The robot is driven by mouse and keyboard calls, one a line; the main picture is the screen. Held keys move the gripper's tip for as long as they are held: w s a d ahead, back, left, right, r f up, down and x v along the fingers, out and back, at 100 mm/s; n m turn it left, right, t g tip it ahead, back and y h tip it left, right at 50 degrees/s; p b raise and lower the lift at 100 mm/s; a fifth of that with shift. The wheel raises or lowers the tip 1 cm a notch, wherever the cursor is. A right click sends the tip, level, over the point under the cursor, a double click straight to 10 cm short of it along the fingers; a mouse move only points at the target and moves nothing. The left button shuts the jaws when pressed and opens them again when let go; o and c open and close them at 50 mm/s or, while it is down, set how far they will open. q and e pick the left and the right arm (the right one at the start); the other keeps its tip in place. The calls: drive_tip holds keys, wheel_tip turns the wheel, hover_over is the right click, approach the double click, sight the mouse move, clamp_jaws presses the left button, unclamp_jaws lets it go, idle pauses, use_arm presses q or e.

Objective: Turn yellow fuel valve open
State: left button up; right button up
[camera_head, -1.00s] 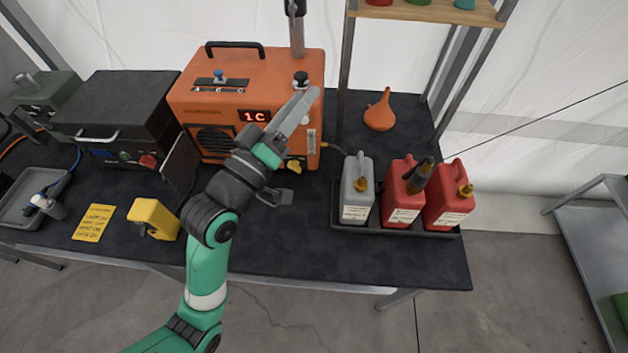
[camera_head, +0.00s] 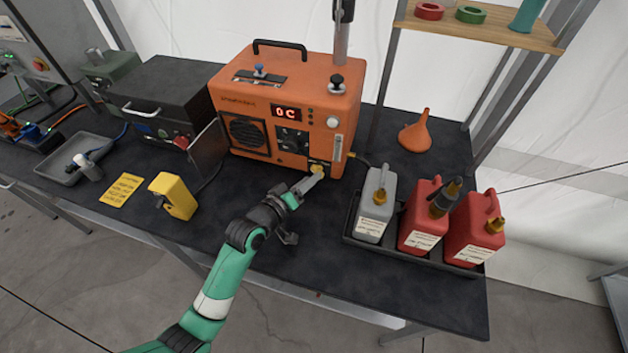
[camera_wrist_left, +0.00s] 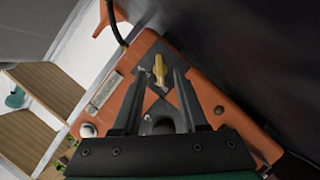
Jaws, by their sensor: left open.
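The yellow fuel valve (camera_head: 318,168) is a small knob low on the right front of the orange heater box (camera_head: 258,105). In the left wrist view the valve (camera_wrist_left: 159,70) stands out from a dark plate. My left gripper (camera_head: 309,182) is in front of the valve, pointing at it. In the left wrist view its two fingers (camera_wrist_left: 159,80) are apart, one on each side of the valve's line, with gaps to both sides. The fingers look empty. I cannot tell whether the tips reach past the knob. My right gripper is not in view.
A tray (camera_head: 412,254) with a grey can (camera_head: 376,205) and red cans stands right of the gripper. An orange funnel (camera_head: 416,132) is behind them. A yellow box (camera_head: 172,196) and yellow note (camera_head: 122,190) lie to the left. The table front is clear.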

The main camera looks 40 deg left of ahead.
use_arm(q)
drive_tip(key=shift+b+x, duration=0.35)
drive_tip(key=shift+x, duration=1.15)
drive_tip(key=shift+c, duration=0.3)
clamp_jaws()
